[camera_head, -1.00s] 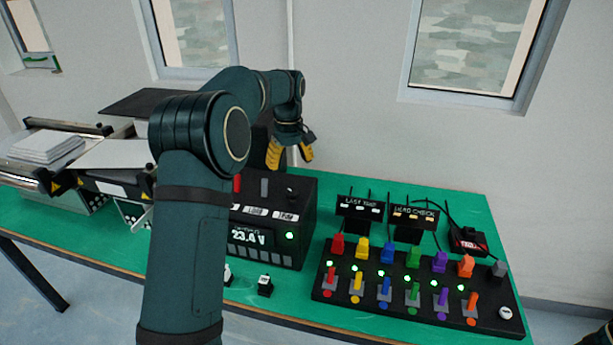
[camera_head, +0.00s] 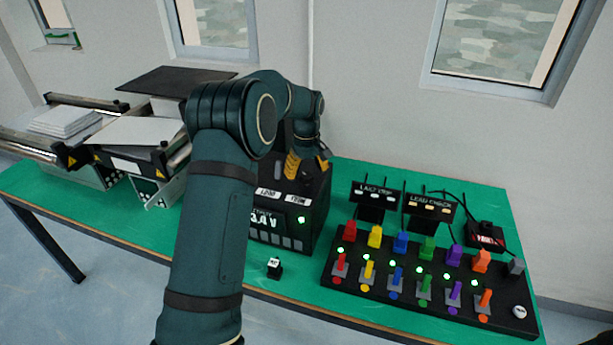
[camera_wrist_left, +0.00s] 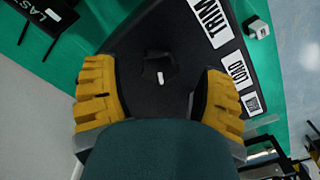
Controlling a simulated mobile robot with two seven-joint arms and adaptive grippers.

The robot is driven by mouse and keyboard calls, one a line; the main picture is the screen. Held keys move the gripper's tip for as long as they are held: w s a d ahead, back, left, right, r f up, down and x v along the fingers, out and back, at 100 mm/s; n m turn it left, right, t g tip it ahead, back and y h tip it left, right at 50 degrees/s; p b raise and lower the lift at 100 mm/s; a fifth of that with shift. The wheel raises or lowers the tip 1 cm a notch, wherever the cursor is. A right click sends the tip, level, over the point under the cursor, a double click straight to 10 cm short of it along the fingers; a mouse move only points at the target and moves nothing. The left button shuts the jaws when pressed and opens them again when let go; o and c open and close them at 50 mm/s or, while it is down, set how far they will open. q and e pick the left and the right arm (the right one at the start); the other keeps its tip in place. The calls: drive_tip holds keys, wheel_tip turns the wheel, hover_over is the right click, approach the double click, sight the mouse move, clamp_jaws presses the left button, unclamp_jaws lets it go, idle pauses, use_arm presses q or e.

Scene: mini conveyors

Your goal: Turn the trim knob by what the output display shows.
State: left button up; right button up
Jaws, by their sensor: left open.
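The black supply box (camera_head: 311,218) stands on the green table. Its output display (camera_head: 262,222) is partly covered by my left arm, and the reading cannot be made out. My left gripper (camera_head: 306,166), with yellow fingers, points down over the box's top and covers the knob in the head view. In the left wrist view the black trim knob (camera_wrist_left: 155,66), with a white mark, shows between the spread, empty fingers of my left gripper (camera_wrist_left: 158,72). The TRIM label (camera_wrist_left: 210,18) is beside it. My right gripper is not in view.
A black panel (camera_head: 345,290) of coloured switches with lit green lamps is right of the box. Two small signs (camera_head: 376,195) (camera_head: 430,207) stand behind it. A small black block (camera_head: 274,268) sits in front of the box. Conveyors (camera_head: 150,160) fill the left.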

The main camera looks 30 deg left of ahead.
use_arm(q)
drive_tip(key=shift+f, duration=0.9)
drive_tip(key=c, duration=1.2)
drive_tip(key=m+p, duration=0.1)
drive_tip(key=m, duration=0.3)
drive_tip(key=shift+m, duration=0.3)
drive_tip(key=shift+s+f+m+p, duration=0.15)
drive_tip(key=shift+m+p, duration=0.5)
drive_tip(key=shift+m, duration=1.65)
